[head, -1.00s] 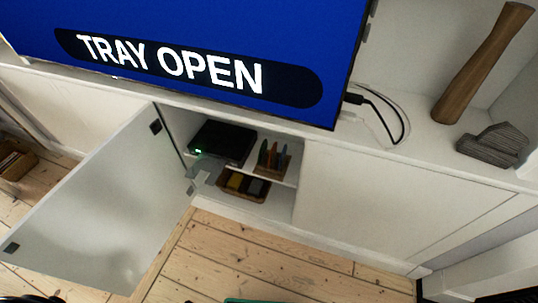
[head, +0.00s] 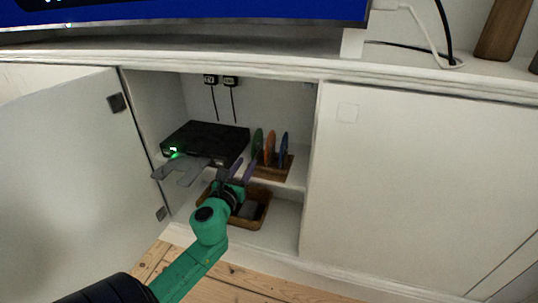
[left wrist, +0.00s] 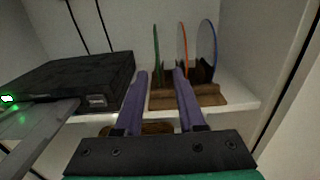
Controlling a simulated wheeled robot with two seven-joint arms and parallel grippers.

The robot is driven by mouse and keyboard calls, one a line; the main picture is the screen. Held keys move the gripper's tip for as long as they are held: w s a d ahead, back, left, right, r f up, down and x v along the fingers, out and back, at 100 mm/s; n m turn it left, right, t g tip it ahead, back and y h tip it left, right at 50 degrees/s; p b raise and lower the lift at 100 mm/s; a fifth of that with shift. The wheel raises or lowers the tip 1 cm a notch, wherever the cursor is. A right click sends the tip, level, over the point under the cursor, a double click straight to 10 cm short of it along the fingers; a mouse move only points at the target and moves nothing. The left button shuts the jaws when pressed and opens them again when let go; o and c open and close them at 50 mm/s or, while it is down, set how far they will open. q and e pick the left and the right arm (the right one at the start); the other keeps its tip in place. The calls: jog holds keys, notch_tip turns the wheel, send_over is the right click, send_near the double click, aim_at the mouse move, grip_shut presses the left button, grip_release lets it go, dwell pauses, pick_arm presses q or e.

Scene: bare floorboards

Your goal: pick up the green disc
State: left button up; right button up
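The green disc (head: 257,142) stands on edge in a wooden rack (head: 272,168) on the cabinet shelf, leftmost of three discs. It also shows nearly edge-on in the left wrist view (left wrist: 156,54). An orange disc (left wrist: 182,50) and a blue disc (left wrist: 207,50) stand to its right. My left gripper (head: 238,169) is in front of the rack. In the left wrist view its two purple fingers (left wrist: 159,82) are apart with nothing between them, and the green disc is beyond the gap, apart from the tips. My right gripper is out of view.
A black player (head: 205,142) with a green light sits left of the rack, its grey tray (head: 182,171) sticking out. A brown basket (head: 262,210) is on the lower level. The open door (head: 70,180) stands at left; a closed panel (head: 400,180) is at right.

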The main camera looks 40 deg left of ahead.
aim_at(256, 145)
pick_arm(q)
jog(key=b+x, duration=0.1)
jog(key=x, duration=0.6)
jog(key=b+x, duration=0.1)
jog(key=x, duration=0.3)
jog(key=shift+a+b, duration=0.25)
jog(key=shift+b, duration=0.1)
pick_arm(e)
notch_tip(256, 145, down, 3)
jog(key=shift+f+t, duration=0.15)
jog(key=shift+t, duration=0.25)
pick_arm(q)
grip_shut()
